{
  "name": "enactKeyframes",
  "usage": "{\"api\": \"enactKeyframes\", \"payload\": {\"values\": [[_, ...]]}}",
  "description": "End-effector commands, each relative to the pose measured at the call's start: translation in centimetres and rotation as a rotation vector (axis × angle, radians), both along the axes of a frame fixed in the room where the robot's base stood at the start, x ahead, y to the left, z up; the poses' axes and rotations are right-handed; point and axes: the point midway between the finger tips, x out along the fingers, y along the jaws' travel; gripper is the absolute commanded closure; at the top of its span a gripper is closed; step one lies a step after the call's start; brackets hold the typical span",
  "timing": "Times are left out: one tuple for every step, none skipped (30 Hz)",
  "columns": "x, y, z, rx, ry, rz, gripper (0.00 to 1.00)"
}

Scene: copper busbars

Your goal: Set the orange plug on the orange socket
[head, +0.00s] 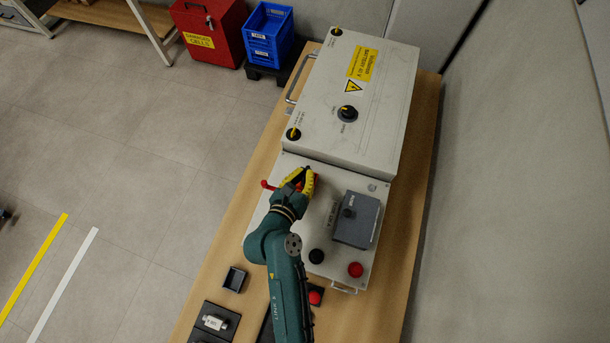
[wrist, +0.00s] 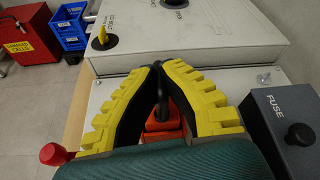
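My gripper (head: 305,178) has yellow ribbed fingers and is over the panel in front of the grey cabinet. In the wrist view its fingertips (wrist: 161,68) come together around a dark upright piece above an orange block. I take this block to be the orange plug (wrist: 162,116); it sits between the fingers, low over the panel. A bit of orange also shows beside the fingers in the head view. The orange socket cannot be told apart; the fingers and plug hide what is underneath. Whether the plug touches the panel is unclear.
A grey fuse box (head: 357,220) stands right of my gripper. A red knob (wrist: 54,154) rises at the left. The taller cabinet (head: 352,105) is just beyond. Black and red knobs (head: 355,270) are near the panel's front. Small trays (head: 234,280) lie on the wooden bench.

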Motion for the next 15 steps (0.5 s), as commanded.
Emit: {"api": "enactKeyframes", "payload": {"values": [[0.15, 0.03, -0.49, -0.001, -0.006, 0.001, 1.0], [0.15, 0.03, -0.49, 0.0, -0.006, 0.001, 1.0], [0.14, 0.03, -0.38, 0.001, -0.007, 0.0, 1.0], [0.14, 0.02, -0.32, 0.001, -0.007, 0.0, 1.0], [0.14, 0.02, -0.3, 0.001, -0.007, 0.0, 1.0], [0.13, 0.02, -0.3, 0.001, -0.007, 0.0, 1.0], [0.12, 0.01, -0.3, 0.0, -0.005, 0.0, 1.0], [0.12, 0.01, -0.35, 0.0, -0.005, 0.0, 1.0], [0.11, 0.02, -0.48, 0.0, -0.005, 0.0, 1.0], [0.1, 0.01, -0.59, 0.0, -0.004, 0.0, 1.0], [0.1, 0.02, -0.69, 0.001, -0.005, 0.0, 1.0], [0.06, 0.01, -0.77, 0.001, -0.003, 0.0, 0.91], [0.06, 0.0, -0.76, 0.001, -0.003, 0.0, 0.85], [0.05, 0.0, -0.75, 0.001, -0.003, 0.0, 0.8], [0.05, 0.0, -0.75, 0.001, -0.003, 0.0, 0.72]]}}
